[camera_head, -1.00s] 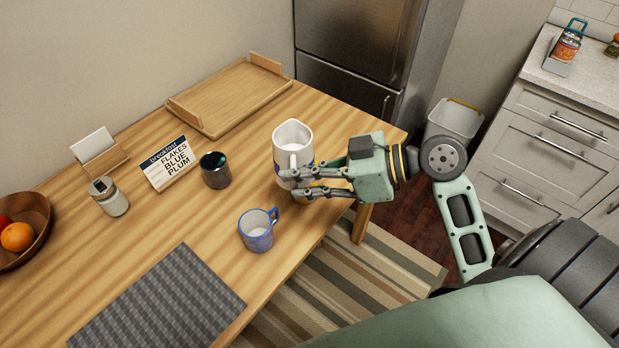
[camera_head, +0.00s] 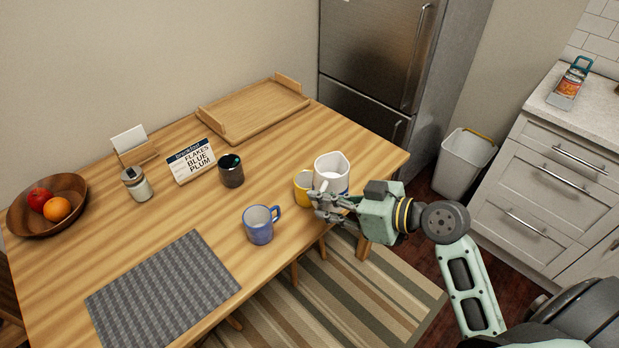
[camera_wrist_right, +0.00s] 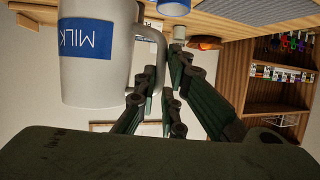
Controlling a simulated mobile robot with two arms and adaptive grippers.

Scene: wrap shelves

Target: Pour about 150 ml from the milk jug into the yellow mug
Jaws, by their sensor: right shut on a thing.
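The white milk jug (camera_head: 334,172) is at the right end of the table, its open top showing. In the right wrist view the jug (camera_wrist_right: 92,70) shows a blue MILK label, upside down in the picture. My right gripper (camera_head: 322,204) is shut on the jug's handle; its fingers (camera_wrist_right: 158,92) are at the handle in the wrist view. The jug looks about upright; whether it touches the table I cannot tell. My left gripper is not in view.
A blue mug (camera_head: 259,227) stands on the table (camera_head: 190,215) left of my right gripper. A dark cup (camera_head: 231,172), a breakfast sign (camera_head: 191,162) and a wooden tray (camera_head: 254,108) are farther back. A grey mat (camera_head: 163,288) lies at front left.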

